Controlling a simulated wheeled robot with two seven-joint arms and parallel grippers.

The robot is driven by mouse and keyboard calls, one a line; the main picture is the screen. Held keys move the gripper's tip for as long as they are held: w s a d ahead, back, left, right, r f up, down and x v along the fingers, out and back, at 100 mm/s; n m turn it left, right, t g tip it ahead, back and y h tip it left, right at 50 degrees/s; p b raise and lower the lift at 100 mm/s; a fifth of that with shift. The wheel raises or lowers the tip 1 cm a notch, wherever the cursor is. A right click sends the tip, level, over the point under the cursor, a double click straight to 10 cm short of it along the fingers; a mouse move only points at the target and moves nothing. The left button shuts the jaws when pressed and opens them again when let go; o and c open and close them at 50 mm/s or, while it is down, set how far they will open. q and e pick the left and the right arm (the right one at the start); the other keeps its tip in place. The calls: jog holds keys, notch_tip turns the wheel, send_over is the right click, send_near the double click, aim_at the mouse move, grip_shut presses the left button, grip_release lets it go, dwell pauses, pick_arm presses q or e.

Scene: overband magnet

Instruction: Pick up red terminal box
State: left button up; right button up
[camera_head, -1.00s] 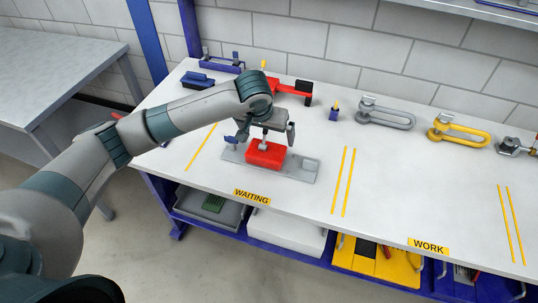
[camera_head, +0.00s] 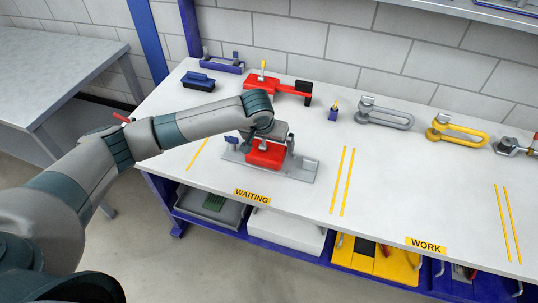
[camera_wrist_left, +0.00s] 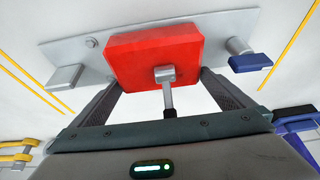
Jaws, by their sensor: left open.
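The red terminal box (camera_head: 263,159) sits on a grey metal plate (camera_head: 301,173) in the WAITING area of the white bench. In the left wrist view the box (camera_wrist_left: 152,48) is large, with a grey post-like handle (camera_wrist_left: 165,75) on it. My left gripper (camera_head: 268,145) is open, above and at the box. In the left wrist view its two dark fingers stand apart, towards either side of the box near its lower edge. I cannot tell whether they touch it. My right gripper is in no view.
A blue-handled fitting (camera_wrist_left: 250,62) is beside the box on the plate. Behind are a red tool (camera_head: 270,85), a blue brush (camera_head: 198,82) and a small blue pot (camera_head: 333,113). Grey (camera_head: 390,115) and yellow (camera_head: 458,133) shackles lie to the right. The WORK area is clear.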

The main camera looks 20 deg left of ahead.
aim_at(272, 143)
pick_arm(q)
jog(key=shift+c, duration=0.6)
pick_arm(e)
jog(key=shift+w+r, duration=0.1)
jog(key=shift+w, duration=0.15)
pick_arm(q)
jog(key=c, duration=1)
jog(key=shift+r, duration=0.1)
jog(key=shift+c, duration=0.7)
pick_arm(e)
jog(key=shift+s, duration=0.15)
